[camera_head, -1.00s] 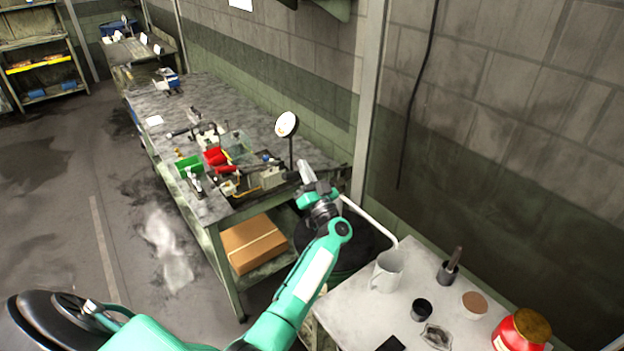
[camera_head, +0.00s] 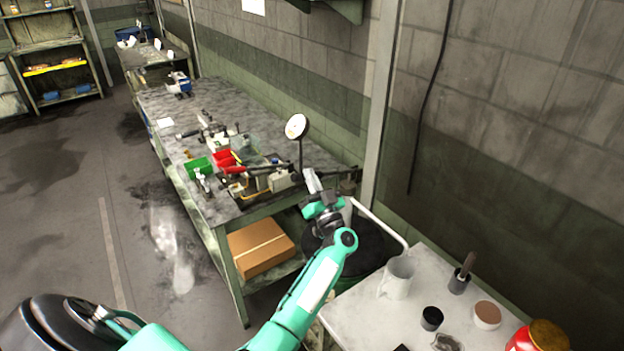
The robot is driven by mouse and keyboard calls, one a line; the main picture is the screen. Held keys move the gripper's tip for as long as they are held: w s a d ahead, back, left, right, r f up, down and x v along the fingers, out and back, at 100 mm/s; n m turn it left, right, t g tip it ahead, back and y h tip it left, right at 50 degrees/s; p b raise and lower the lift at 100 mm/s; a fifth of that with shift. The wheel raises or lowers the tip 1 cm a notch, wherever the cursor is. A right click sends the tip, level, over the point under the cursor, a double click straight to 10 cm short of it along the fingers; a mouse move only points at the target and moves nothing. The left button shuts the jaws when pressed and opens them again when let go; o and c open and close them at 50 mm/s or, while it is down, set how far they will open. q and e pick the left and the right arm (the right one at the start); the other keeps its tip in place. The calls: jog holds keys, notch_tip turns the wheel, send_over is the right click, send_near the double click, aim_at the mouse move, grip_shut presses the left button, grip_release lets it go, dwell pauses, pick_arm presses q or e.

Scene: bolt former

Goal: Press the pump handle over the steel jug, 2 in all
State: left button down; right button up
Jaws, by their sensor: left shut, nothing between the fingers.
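My left gripper (camera_head: 312,180) is shut with nothing in it, at the end of my green arm, pointing up near the right end of the workbench. A grey jug (camera_head: 397,278) with a handle stands on the pale table at the lower right. A dark round drum (camera_head: 372,250) sits behind my wrist, partly hidden. A small upright part (camera_head: 348,187) rises behind my gripper; I cannot tell whether it belongs to the pump. I cannot make out the pump handle clearly. My right gripper is not in view.
The workbench (camera_head: 225,107) carries a round dial on a stand (camera_head: 297,127), a red bin (camera_head: 226,158), a green bin (camera_head: 197,166) and tools. A cardboard box (camera_head: 260,246) lies on its lower shelf. The pale table (camera_head: 362,309) also holds a black cup (camera_head: 431,318) and a red jar (camera_head: 538,337).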

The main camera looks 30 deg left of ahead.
pick_arm(q)
notch_tip(320, 180, down, 11)
jog(key=n+g+y+b, duration=0.2)
jog(key=n+g+b, duration=0.3)
jog(key=n+b, duration=0.3)
jog(key=shift+s+b, duration=0.45)
jog(key=shift+b, duration=1.65)
jog(key=shift+a+f, duration=0.1)
jog(key=shift+f, duration=0.05)
